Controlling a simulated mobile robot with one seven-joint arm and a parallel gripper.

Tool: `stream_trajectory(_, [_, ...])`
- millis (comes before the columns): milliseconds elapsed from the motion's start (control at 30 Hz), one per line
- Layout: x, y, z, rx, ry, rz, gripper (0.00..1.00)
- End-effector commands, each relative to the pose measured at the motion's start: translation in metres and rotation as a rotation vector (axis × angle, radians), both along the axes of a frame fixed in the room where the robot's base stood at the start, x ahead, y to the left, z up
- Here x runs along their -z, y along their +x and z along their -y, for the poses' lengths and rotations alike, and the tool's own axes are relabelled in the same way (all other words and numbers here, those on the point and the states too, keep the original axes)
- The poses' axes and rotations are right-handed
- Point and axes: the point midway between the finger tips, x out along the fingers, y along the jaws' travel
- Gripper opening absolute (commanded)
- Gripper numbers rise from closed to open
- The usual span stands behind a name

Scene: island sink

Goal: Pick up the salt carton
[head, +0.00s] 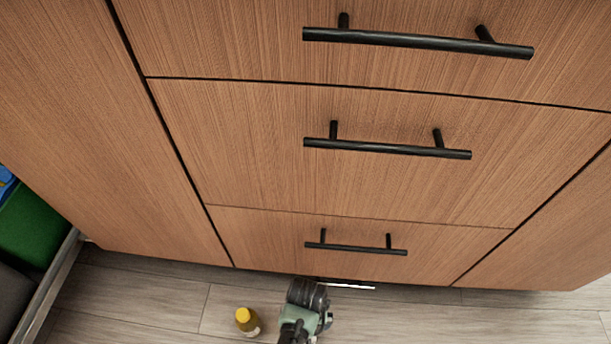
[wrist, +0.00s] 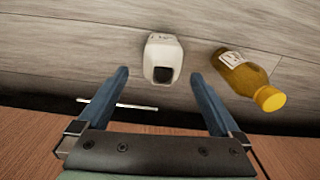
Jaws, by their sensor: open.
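The salt carton appears to be the small white box-like item with a dark patch (wrist: 162,58) on the floor in the wrist view. It lies ahead of my gripper (wrist: 160,88), roughly centred between the two blue fingers and a little beyond their tips. The fingers are spread apart with nothing between them. In the head view my gripper is low near the floor, at the base of the drawers, mostly hidden behind my own wrist. The carton is hidden in that view.
Wooden drawers with black handles (head: 355,248) rise close by. A thin light bar (wrist: 118,103) lies near the left finger.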

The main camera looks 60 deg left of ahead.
Motion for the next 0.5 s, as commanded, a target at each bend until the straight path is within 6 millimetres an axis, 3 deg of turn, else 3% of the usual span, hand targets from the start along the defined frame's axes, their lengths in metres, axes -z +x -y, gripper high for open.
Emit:
stream_trajectory(33, [0.009,0.000,0.000,0.000,0.001,0.001,1.00])
stream_trajectory(267, [0.017,0.000,-0.001,0.000,0.002,0.001,1.00])
stream_trajectory(500, [0.044,-0.005,-0.001,0.000,0.001,0.001,1.00])
